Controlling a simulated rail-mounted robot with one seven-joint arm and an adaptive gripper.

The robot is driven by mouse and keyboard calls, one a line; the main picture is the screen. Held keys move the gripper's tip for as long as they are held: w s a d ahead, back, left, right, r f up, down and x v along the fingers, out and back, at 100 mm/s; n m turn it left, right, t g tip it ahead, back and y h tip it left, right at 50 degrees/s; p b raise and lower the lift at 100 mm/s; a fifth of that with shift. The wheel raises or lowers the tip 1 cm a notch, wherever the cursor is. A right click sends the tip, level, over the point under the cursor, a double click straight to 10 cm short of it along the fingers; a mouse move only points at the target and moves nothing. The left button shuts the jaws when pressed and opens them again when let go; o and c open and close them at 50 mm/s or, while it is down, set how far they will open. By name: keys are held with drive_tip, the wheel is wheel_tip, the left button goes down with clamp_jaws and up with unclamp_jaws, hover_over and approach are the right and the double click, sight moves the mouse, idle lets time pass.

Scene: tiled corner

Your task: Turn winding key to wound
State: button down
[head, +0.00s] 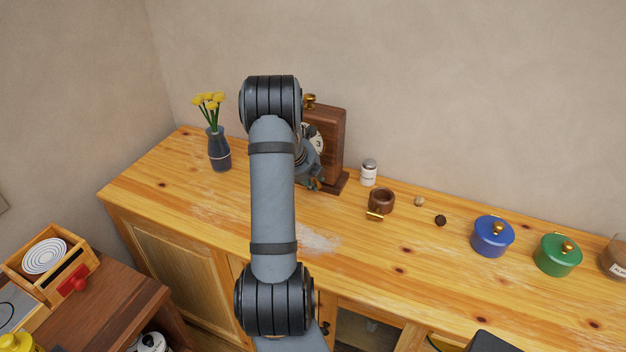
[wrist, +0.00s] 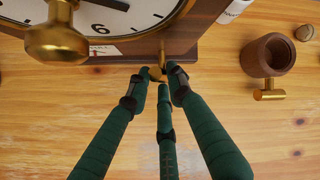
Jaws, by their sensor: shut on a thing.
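A wooden clock (head: 328,150) with a white dial stands against the wall in the head view, half hidden behind my arm. In the wrist view its white dial (wrist: 120,17) shows at the top, with a brass knob (wrist: 57,42) large in front. A small brass winding key (wrist: 165,58) sticks out at the lower front of the clock case. My gripper (wrist: 157,80) has its green fingers closed around the key's end, which they partly cover. In the head view my gripper (head: 315,183) is mostly hidden by my arm at the clock's base.
A vase with yellow flowers (head: 218,148) stands left of the clock. To the right are a white-labelled jar (head: 369,173), a brown wooden pot with a brass handle (head: 381,201), small round pieces, and blue (head: 492,238) and green lidded pots. The front counter strip is clear.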

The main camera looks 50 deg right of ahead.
drive_tip(key=t+b, duration=0.1)
drive_tip(key=s+d+m+t+b, duration=0.1)
drive_tip(key=shift+r+t, duration=0.2)
drive_tip(key=shift+t, duration=0.2)
drive_tip(key=shift+s+m+t+y+b, duration=0.15)
drive_tip(key=shift+m+t+y+b, duration=0.25)
drive_tip(key=shift+t+b, duration=0.6)
drive_tip(key=shift+r, duration=0.1)
drive_tip(key=shift+d, duration=0.1)
drive_tip(key=c, duration=1.7)
unclamp_jaws()
drive_tip(key=shift+s, duration=0.1)
drive_tip(key=shift+o, duration=0.3)
drive_tip(key=shift+f, duration=0.25)
drive_tip(key=shift+a, duration=0.2)
drive_tip(key=v, duration=1.1)
drive_tip(key=shift+s+r, duration=0.2)
drive_tip(key=shift+r, duration=0.15)
